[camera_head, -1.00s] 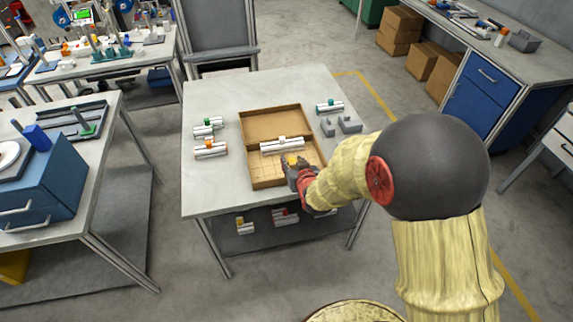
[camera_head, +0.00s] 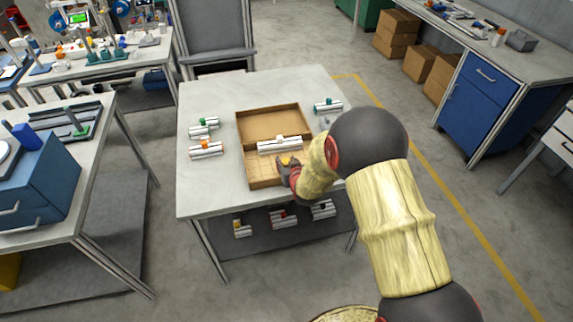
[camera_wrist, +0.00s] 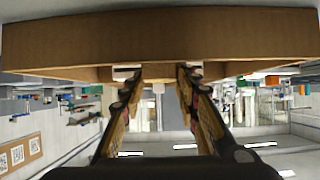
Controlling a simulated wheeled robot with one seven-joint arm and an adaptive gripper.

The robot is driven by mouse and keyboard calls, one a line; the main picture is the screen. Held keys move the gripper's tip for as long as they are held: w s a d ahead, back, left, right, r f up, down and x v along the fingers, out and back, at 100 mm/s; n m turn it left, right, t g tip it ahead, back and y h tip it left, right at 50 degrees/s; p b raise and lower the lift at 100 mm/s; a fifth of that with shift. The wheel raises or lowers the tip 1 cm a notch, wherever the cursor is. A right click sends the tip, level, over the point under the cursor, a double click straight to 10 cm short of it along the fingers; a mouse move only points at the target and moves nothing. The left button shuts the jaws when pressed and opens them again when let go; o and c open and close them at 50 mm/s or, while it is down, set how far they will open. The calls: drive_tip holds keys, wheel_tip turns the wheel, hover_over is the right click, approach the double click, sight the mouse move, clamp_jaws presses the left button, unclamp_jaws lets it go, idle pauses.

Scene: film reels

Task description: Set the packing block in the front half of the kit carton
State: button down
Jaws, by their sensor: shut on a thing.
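The kit carton (camera_head: 240,131) lies open on the table, its front half toward me. A silver-white rail piece with a white top (camera_head: 279,145) lies across its middle. My gripper (camera_head: 286,164) is at the right part of the front half. It is shut on a small yellow-tan piece, which I take for the packing block (camera_head: 285,159); fingers hide most of it. In the wrist view a tan piece, likely this block (camera_wrist: 158,72), shows between the fingertips, with a wide cardboard wall (camera_wrist: 160,35) across the top. I cannot tell whether the block touches the carton floor.
Rail pieces with green (camera_head: 203,124), orange (camera_head: 206,149) and green (camera_head: 327,106) tops lie beside the carton. Grey pieces at the right are mostly behind my arm. More rail pieces (camera_head: 283,218) lie on the lower shelf. The table's front left (camera_head: 205,190) is clear.

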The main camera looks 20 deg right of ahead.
drive_tip(key=shift+w+r, duration=0.1)
drive_tip(key=shift+f+b, duration=0.45)
drive_tip(key=shift+f, duration=0.05)
drive_tip(key=shift+f, duration=0.15)
drive_tip(key=c, duration=1.3)
unclamp_jaws()
drive_tip(key=shift+c, duration=0.2)
